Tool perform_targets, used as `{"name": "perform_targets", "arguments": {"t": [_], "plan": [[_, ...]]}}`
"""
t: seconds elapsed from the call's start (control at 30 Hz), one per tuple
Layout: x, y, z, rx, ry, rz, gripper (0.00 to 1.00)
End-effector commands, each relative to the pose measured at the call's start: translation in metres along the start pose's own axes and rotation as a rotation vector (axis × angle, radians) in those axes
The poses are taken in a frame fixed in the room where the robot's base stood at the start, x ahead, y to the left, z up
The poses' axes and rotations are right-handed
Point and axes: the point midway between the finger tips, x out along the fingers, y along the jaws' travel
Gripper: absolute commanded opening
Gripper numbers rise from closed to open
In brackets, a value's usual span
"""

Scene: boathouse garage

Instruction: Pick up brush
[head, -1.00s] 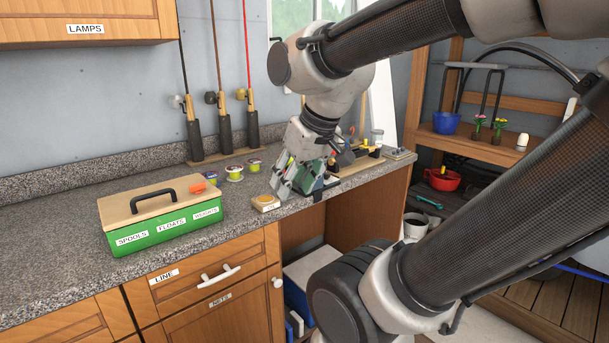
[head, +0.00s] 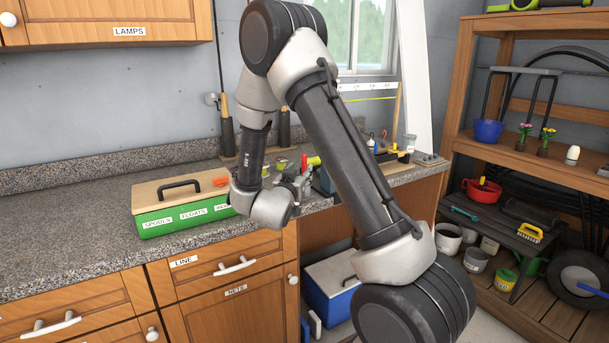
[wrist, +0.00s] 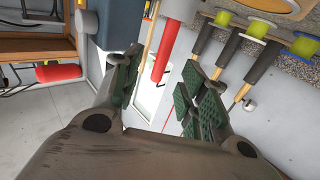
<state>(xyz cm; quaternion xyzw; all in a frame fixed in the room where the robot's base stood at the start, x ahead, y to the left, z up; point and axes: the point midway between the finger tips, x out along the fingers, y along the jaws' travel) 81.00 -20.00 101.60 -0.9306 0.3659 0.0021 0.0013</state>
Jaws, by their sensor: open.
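A brush (head: 530,231) with a yellow back and pale bristles lies at the right end of a low dark bench in the head view. My gripper (head: 303,176) is far to the left of it, above the counter's front edge and partly hidden by my arm. In the wrist view my gripper (wrist: 165,85) has its green-padded fingers spread apart. They hold nothing. The brush is not seen in the wrist view.
The low bench (head: 500,222) also carries a red pot (head: 482,190) and a teal tool (head: 465,214). Cans and a tire (head: 582,280) stand below and beside it. Wooden shelving (head: 530,160) rises behind. A green box (head: 180,215) sits on the counter (head: 70,235).

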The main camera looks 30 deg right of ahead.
Motion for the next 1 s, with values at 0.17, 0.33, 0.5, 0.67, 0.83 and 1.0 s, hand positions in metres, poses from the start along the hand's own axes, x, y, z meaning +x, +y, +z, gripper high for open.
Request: {"name": "perform_targets", "arguments": {"t": [0.17,0.33,0.5,0.67,0.83,1.0], "plan": [[0.021,0.001,-0.001,-0.001,0.007,0.007,0.42],[0.047,-0.001,0.0,0.0,0.006,0.006,0.42],[0.069,-0.002,-0.001,-0.001,0.006,0.005,0.42],[0.074,-0.002,-0.001,-0.002,0.006,0.002,0.42],[0.074,-0.002,-0.001,-0.001,0.005,0.002,0.33],[0.074,-0.002,-0.001,-0.001,0.005,0.002,0.02]]}}
